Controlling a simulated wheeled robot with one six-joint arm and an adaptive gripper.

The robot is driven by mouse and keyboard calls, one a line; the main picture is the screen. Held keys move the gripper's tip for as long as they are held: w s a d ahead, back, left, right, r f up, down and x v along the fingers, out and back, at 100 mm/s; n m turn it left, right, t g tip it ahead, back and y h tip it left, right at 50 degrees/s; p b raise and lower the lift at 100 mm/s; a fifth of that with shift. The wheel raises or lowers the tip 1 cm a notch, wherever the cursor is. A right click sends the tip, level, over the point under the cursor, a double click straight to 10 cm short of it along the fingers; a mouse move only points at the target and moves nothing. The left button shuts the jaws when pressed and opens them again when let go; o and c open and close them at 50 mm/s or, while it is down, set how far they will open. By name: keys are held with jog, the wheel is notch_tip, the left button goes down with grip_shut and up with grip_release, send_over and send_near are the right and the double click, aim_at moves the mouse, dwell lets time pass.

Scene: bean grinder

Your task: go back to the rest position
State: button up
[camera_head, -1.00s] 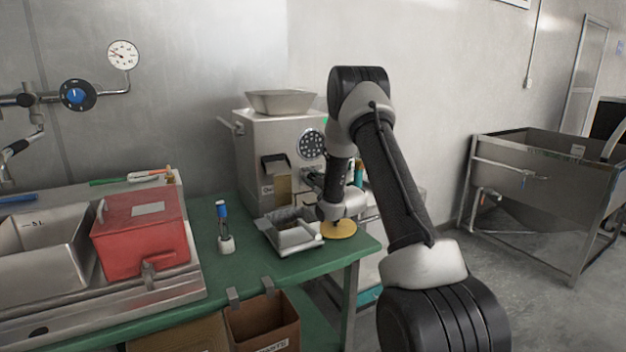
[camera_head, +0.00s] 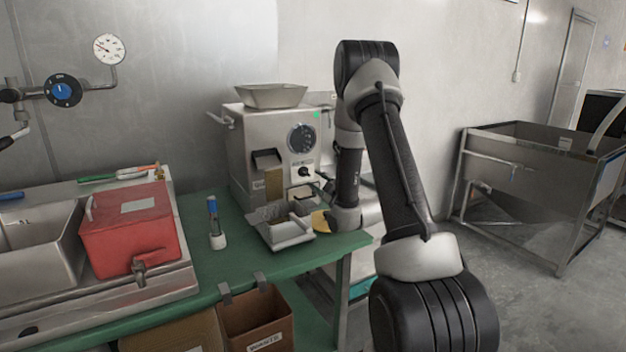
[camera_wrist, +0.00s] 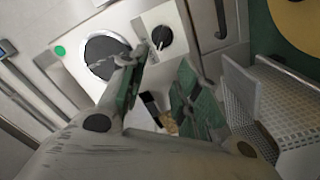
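My gripper (camera_wrist: 162,82) shows in the wrist view with its two green-padded fingers apart and nothing between them. It faces the front panel of the grinder, with the round dial (camera_wrist: 105,55) and the black knob (camera_wrist: 161,37) beyond the fingers. In the head view my arm reaches down over the right end of the green table (camera_head: 210,268), just right of the grinder (camera_head: 240,150). My gripper is mostly hidden there by my wrist. Whether the fingers touch the panel cannot be told.
A metal tray (camera_head: 283,236) stands before the grinder, with a yellow disc (camera_head: 320,222) beside it. A blue-topped tool (camera_head: 213,222) stands on the table. A red box (camera_head: 130,232) sits at the sink on the left. A steel basin (camera_head: 540,190) stands at the right.

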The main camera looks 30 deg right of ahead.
jog(key=shift+s, duration=0.35)
jog(key=s+a+r+m+g+h, duration=0.1)
jog(key=s+a+r+m+g, duration=0.1)
jog(key=s+r+g, duration=0.3)
jog(key=s+a+r+m+g+h, duration=0.1)
jog(key=s+a+r+m, duration=0.15)
jog(key=r, duration=0.45)
jog(key=s+a+m+g, duration=0.2)
jog(key=s, duration=0.9)
jog(key=s+a+r+m+g+y, duration=0.1)
jog(key=s+a+m+g, duration=0.1)
jog(key=s, duration=0.9)
jog(key=s+a+r+m+g, duration=0.1)
jog(key=s+a+m+g, duration=0.1)
jog(key=s, duration=0.9)
jog(key=shift+s+a+r+g, duration=0.2)
jog(key=shift+a+r+g, duration=0.05)
jog(key=shift+a+g, duration=0.65)
